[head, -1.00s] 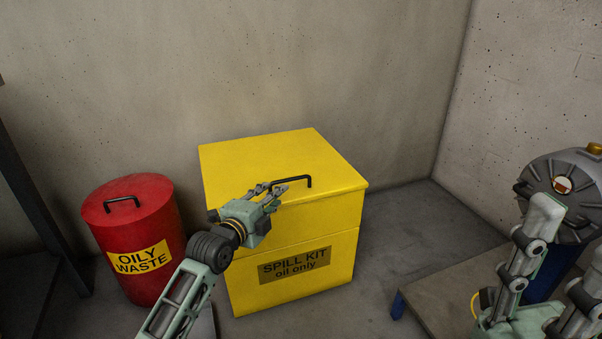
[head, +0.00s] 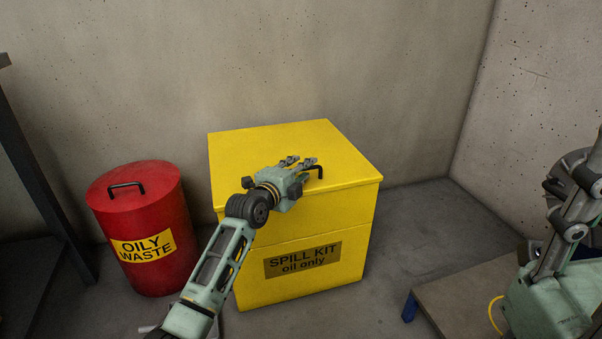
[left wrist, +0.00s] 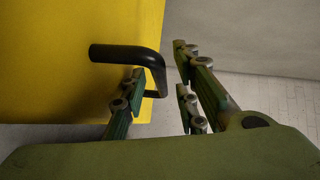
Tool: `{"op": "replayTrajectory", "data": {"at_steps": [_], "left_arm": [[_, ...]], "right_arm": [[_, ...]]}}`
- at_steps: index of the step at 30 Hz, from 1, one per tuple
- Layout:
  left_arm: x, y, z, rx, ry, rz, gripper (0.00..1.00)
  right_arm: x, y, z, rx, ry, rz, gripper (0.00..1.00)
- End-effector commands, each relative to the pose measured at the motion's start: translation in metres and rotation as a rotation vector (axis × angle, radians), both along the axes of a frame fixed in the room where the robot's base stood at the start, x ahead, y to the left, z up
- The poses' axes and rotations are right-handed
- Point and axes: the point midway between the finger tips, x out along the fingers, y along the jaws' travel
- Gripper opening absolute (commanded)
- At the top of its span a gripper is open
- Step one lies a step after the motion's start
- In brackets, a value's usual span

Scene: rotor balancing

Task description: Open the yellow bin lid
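The yellow bin (head: 318,271), labelled "SPILL KIT oil only", stands on the floor with its lid (head: 262,142) shut. My left gripper (head: 300,163) is over the lid's front edge at the black handle (head: 320,171). The gripper hides most of the handle in the head view. In the left wrist view the handle (left wrist: 128,54) comes in from the left, and its bent end lies between the spread fingers, one on each side. The gripper looks open; I cannot tell whether a finger touches the handle. My right arm shows at the right edge, its gripper out of view.
A red "OILY WASTE" bin (head: 145,220) with a black handle stands left of the yellow bin. A low brown platform (head: 465,295) is at the right. Concrete walls close in behind and to the right. A dark frame (head: 35,170) stands at the far left.

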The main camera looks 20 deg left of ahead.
Motion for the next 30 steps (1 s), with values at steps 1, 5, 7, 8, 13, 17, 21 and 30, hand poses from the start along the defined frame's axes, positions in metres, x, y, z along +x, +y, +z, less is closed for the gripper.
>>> {"op": "replayTrajectory", "data": {"at_steps": [1, 5, 7, 8, 13, 17, 21, 30], "left_arm": [[0.0000, 0.0000, 0.0003, 0.000, 0.000, 0.000, 0.28], [-0.0001, 0.0002, 0.0002, 0.000, 0.000, 0.000, 0.26], [-0.0003, 0.0002, 0.0001, 0.000, 0.000, 0.000, 0.20], [-0.0003, 0.0002, 0.0001, 0.000, 0.000, 0.000, 0.17], [-0.0004, 0.0003, -0.0001, 0.000, 0.000, 0.000, 0.03], [-0.0004, 0.0003, -0.0004, 0.000, 0.001, 0.000, 0.00], [-0.0005, 0.0003, -0.0007, 0.000, 0.002, 0.000, 0.00], [-0.0005, 0.0003, -0.0005, 0.002, 0.004, 0.000, 0.00]], "right_arm": [[-0.0001, 0.0000, 0.0004, 0.000, 0.000, 0.000, 0.40], [-0.0001, 0.0000, 0.0004, 0.000, 0.000, 0.000, 0.40], [-0.0001, 0.0000, 0.0004, 0.000, 0.000, 0.000, 0.40], [-0.0001, 0.0000, 0.0004, 0.000, 0.000, 0.000, 0.40], [-0.0003, 0.0000, 0.0004, 0.000, -0.001, 0.000, 0.40], [-0.0003, 0.0000, 0.0003, 0.000, -0.001, 0.000, 0.40], [-0.0003, 0.0000, 0.0003, 0.000, -0.001, 0.001, 0.40], [-0.0003, 0.0000, 0.0011, 0.000, -0.001, 0.001, 0.40]]}}
